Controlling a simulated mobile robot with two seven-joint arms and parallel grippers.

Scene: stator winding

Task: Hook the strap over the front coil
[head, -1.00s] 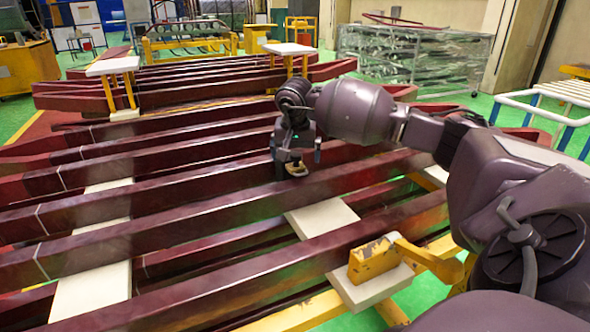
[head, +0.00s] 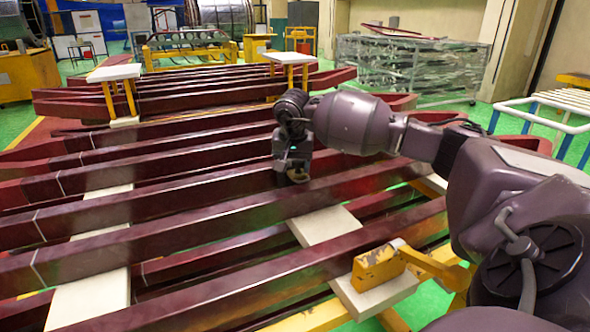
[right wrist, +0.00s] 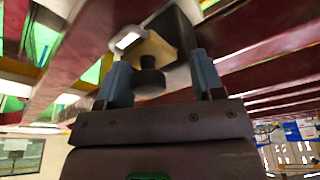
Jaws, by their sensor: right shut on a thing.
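My right gripper (head: 293,178) is low among the long dark red coils, by the far edge of a coil (head: 200,222) that runs across the middle. In the right wrist view its two blue-grey fingers (right wrist: 160,82) are closed about a dark round knob (right wrist: 151,75). The knob is on a tan piece (right wrist: 157,48) with a pale loop and a black block, which looks like the strap's fitting. The rest of the strap cannot be made out. The nearest coil (head: 300,275) in the head view lies in front of my gripper. My left gripper is not in view.
White boards (head: 322,226) lie under the coils on a yellow frame. A yellow block (head: 378,267) stands on a white pad at the front right. White-topped yellow stands (head: 114,72) rise at the back. Other coils lie close by on both sides.

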